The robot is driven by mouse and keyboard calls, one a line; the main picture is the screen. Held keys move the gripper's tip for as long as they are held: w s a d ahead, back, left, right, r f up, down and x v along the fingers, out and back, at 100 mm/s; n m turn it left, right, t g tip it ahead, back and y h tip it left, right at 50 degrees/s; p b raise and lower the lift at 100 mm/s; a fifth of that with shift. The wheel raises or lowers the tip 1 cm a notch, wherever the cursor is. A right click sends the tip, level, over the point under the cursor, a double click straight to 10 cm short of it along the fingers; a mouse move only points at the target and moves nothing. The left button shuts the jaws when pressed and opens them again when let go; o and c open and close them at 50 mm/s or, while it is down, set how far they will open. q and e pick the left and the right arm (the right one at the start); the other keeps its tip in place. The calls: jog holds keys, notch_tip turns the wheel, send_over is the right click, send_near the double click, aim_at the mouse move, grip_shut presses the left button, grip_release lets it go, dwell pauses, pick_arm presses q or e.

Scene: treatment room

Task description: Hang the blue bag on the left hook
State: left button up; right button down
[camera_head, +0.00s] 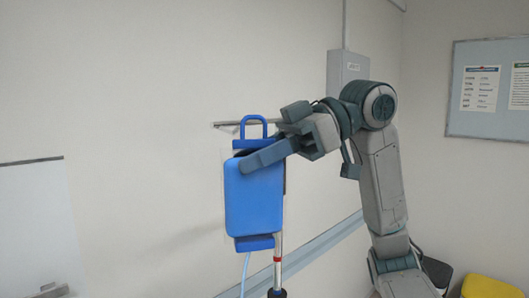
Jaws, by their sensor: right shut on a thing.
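The blue bag (253,203) is upright in the middle of the view, with a blue loop handle (253,118) at its top. My right gripper (268,140) reaches in from the right and is shut on the bag's upper part, one finger lying across its front. A metal stand pole (278,252) rises behind the bag. A thin horizontal bar (228,124) shows level with the loop, its left end sticking out past the bag. I cannot tell whether the loop is around the bar or in front of it. My left gripper is out of view.
A pale tube (245,272) hangs below the bag. A grey wall box (346,69) is behind my right arm. A notice board (490,88) is on the right wall, with a yellow bin (492,289) below it. The space left of the bag is clear.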

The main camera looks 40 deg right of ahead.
jog(key=shift+w+r, duration=0.1)
jog(key=shift+w, duration=0.05)
jog(key=shift+w+a, duration=0.1)
jog(key=shift+w, duration=0.05)
jog(key=shift+w+p, duration=0.35)
jog(key=shift+w, duration=0.4)
jog(key=shift+w+a+p, duration=0.1)
jog(key=shift+w+p, duration=0.2)
jog(key=shift+w, duration=0.65)
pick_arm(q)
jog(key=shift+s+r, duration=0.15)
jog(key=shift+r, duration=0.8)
pick_arm(e)
jog(key=shift+w+f, duration=0.8)
jog(key=shift+w, duration=0.1)
jog(key=shift+a, duration=0.1)
